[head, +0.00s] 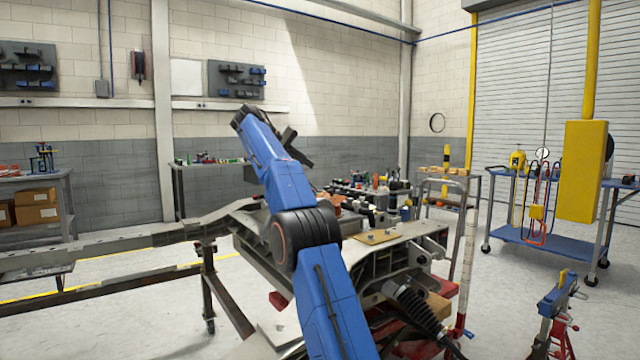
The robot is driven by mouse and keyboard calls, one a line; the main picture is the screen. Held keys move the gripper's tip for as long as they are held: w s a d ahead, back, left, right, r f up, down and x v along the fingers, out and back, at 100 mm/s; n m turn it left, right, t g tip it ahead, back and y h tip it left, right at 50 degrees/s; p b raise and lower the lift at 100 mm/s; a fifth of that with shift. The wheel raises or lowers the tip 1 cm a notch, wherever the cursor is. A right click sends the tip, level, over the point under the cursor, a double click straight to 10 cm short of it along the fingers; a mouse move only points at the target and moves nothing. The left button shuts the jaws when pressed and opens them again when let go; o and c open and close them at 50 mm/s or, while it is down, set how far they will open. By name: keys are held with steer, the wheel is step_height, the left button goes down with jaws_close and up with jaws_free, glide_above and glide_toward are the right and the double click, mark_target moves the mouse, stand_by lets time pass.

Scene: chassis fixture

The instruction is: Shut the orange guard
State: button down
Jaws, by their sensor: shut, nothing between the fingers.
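My blue arm rises through the middle of the head view and covers part of the chassis fixture (398,245). My gripper (301,157) is a small dark shape sticking out to the right behind the upper arm link, partly hidden by it. It is shut and empty, up in the air above the fixture and apart from it. No orange guard can be made out clearly. A small orange-brown patch (330,203) shows just right of my arm, at the back of the fixture; I cannot tell whether it is the guard or how far open it stands.
A metal frame rail (110,242) runs left from the fixture. A bench with tools (372,190) stands behind it. A blue cart (540,240) and a yellow box (582,170) are at the right. A blue-and-red stand (556,308) is at the front right.

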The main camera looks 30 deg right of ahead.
steer(key=f+m+g+h, duration=0.1)
steer(key=f+m+h, duration=0.1)
steer(key=m, duration=0.3)
steer(key=m+t+h, duration=0.2)
steer(key=m+h, duration=0.3)
steer(key=m, duration=0.5)
glide_above(327, 195)
steer(key=s+a, duration=0.3)
steer(key=a, duration=0.1)
steer(key=f, duration=0.7)
steer(key=shift+w, duration=0.2)
steer(key=shift+d+f, duration=0.3)
steer(key=shift+f, duration=0.35)
steer(key=shift+d, duration=0.1)
